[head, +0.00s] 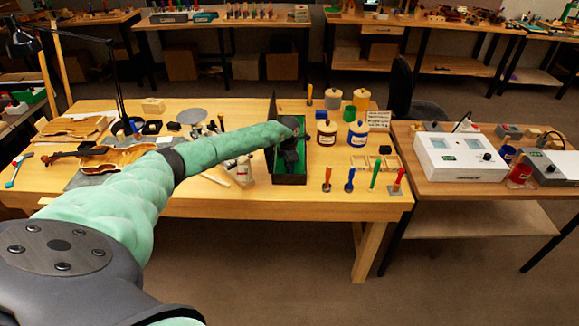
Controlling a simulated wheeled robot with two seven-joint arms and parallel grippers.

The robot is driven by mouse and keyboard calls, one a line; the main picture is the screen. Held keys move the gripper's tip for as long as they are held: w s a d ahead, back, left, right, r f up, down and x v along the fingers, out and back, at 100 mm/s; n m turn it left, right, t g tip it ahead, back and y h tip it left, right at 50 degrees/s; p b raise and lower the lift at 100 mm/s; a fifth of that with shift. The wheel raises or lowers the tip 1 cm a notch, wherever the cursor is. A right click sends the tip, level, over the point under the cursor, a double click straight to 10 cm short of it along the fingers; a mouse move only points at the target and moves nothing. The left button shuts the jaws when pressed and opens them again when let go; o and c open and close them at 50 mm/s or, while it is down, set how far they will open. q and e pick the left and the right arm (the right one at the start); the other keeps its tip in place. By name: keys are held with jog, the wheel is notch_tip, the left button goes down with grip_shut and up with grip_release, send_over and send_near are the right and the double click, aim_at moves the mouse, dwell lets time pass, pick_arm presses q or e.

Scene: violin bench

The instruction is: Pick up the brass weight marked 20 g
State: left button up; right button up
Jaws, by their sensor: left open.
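I cannot make out a brass weight marked 20 g in the head view; any marking is too small to read. My left arm reaches in from the left over the bench. My left gripper (290,157) is small and dark, pointing down over an open black case (291,180) with green lining. It is open, but its fingers are hard to separate from the dark case. The arm and gripper hide much of the inside of the case. I cannot tell whether the fingers touch anything. My right gripper is not in view.
Jars, such as a blue-labelled one (357,134), stand right of the case. Coloured-handled tools, including a blue one (350,181), stand near the front edge. A violin (105,156) lies at left. A white instrument (460,157) sits on the right table.

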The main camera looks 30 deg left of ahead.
pick_arm(q)
jog(key=shift+f, duration=0.15)
grip_shut()
